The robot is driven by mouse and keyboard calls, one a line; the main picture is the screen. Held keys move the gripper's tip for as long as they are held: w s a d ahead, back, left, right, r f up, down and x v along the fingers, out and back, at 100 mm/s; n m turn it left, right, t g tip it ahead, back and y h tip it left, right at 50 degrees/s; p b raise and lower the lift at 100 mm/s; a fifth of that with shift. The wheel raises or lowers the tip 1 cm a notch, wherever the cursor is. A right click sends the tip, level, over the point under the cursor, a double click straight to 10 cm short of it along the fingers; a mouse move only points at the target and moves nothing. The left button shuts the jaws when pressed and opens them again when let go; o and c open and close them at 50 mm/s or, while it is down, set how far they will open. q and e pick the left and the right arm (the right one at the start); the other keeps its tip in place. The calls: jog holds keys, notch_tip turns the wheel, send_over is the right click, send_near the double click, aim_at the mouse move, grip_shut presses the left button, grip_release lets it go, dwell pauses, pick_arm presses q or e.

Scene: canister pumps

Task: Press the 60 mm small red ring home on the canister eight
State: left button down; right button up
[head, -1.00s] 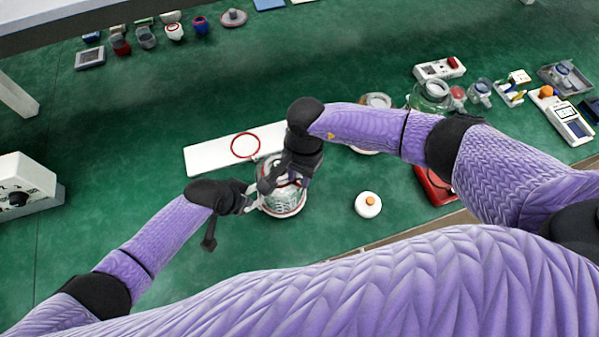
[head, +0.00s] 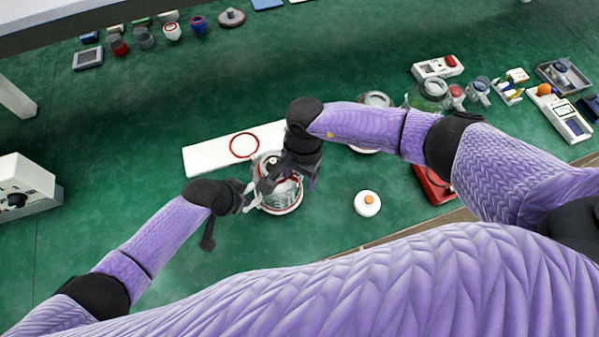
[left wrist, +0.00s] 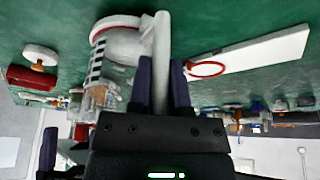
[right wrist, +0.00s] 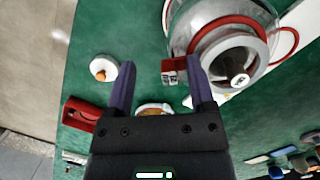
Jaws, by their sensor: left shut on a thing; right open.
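The glass canister (head: 284,196) stands on the green table below both grippers, with a red band near its base. In the right wrist view its round silver top (right wrist: 232,62) has a red ring (right wrist: 222,24) around it; how deep it sits I cannot tell. A red tab with a printed white label (right wrist: 172,70) juts from the ring side, between my right fingertips. My left gripper (head: 250,197) is shut on the canister's white handle (left wrist: 161,50). My right gripper (head: 268,184) is open above the canister's side and hides part of it.
A larger red ring (head: 244,145) lies on a white board (head: 212,157) behind the canister. A white round piece with an orange knob (head: 367,203) is to the right. Glass jars (head: 432,90) and instruments crowd the far right.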

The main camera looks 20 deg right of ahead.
pick_arm(q)
jog(key=shift+d+r, duration=0.1)
jog(key=shift+d, duration=0.2)
pick_arm(e)
jog(key=shift+o, duration=0.4)
jog(key=shift+a, duration=0.3)
jog(key=shift+d, duration=0.15)
pick_arm(q)
jog(key=shift+a, duration=0.1)
pick_arm(e)
jog(key=shift+s+d, duration=0.55)
jog(key=shift+d, duration=0.35)
jog(key=shift+s+d, duration=0.55)
jog(key=shift+d, duration=0.3)
pick_arm(q)
jog(key=shift+a, duration=0.1)
pick_arm(e)
notch_tip(320, 180, up, 8)
jog(key=shift+f, duration=0.2)
